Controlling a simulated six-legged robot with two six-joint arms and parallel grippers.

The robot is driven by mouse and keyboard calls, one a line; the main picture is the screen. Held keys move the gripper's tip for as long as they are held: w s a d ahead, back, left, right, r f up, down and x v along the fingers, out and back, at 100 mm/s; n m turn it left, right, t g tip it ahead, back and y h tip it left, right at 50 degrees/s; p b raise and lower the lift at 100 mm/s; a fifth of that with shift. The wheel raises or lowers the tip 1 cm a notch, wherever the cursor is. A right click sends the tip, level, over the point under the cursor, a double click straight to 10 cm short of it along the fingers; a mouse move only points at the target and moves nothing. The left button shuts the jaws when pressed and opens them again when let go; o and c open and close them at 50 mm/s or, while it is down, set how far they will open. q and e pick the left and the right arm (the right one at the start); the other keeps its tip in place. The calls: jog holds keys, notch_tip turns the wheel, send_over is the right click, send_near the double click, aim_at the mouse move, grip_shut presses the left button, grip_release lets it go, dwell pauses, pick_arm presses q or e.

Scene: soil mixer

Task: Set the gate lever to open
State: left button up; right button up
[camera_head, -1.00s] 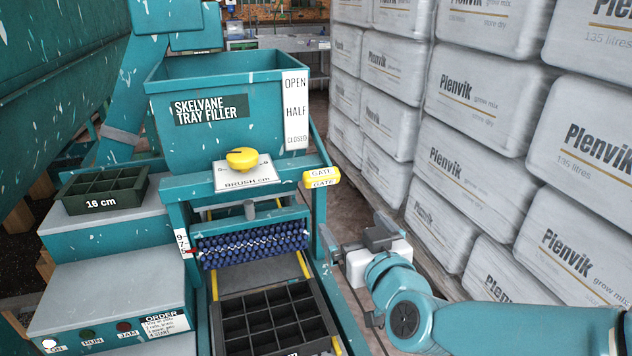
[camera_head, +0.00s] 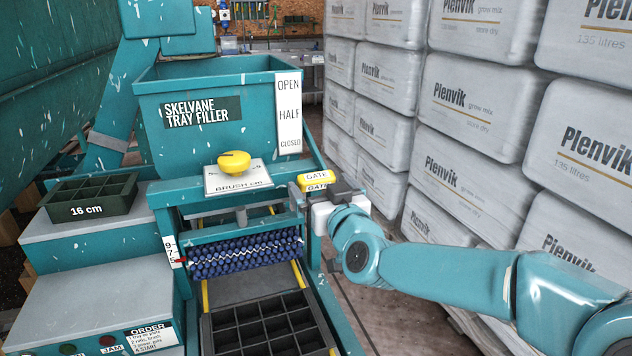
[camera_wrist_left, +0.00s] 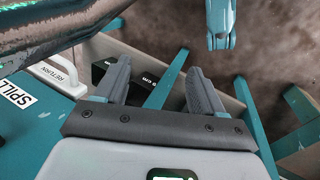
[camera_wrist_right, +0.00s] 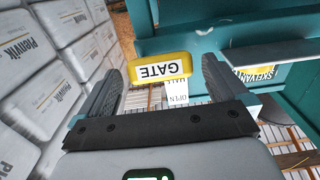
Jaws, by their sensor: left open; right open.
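The yellow gate lever (camera_head: 317,178), labelled GATE, sticks out at the right side of the tray filler hopper (camera_head: 215,125). It stands at the low end, below the CLOSED mark of the white scale (camera_head: 289,112). My right gripper (camera_head: 318,195) is open just below and in front of the lever. My left gripper (camera_wrist_left: 158,85) is open and empty in the left wrist view, and is not seen in the head view.
A yellow brush knob (camera_head: 234,163) sits left of the lever. A black cell tray (camera_head: 265,325) lies on the conveyor below the blue brush roller (camera_head: 245,255). Stacked Plenvik bags (camera_head: 470,120) stand close on the right.

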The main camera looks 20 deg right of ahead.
jog(key=shift+w, duration=1.6)
jog(key=c, duration=1.3)
jog(key=r+g+p, duration=0.1)
jog(key=r+p, duration=0.2)
jog(key=p, duration=0.4)
jog(key=s+r+g+p, duration=0.1)
jog(key=r+p, duration=0.2)
jog(key=p, duration=0.5)
jog(key=r+g+p, duration=0.2)
jog(key=r+p, duration=0.2)
jog(key=p, duration=0.4)
jog(key=shift+s, duration=0.2)
jog(key=r+p, duration=0.1)
jog(key=p, duration=0.1)
jog(key=r+p, duration=0.1)
jog(key=r, duration=0.1)
jog(key=r+p, duration=0.2)
jog(key=shift+w+p, duration=0.35)
jog(key=shift+w, duration=0.05)
jog(key=shift+c, duration=0.2)
jog(key=shift+w+r+p, duration=0.4)
jog(key=shift+r+p, duration=0.45)
jog(key=shift+p, duration=0.05)
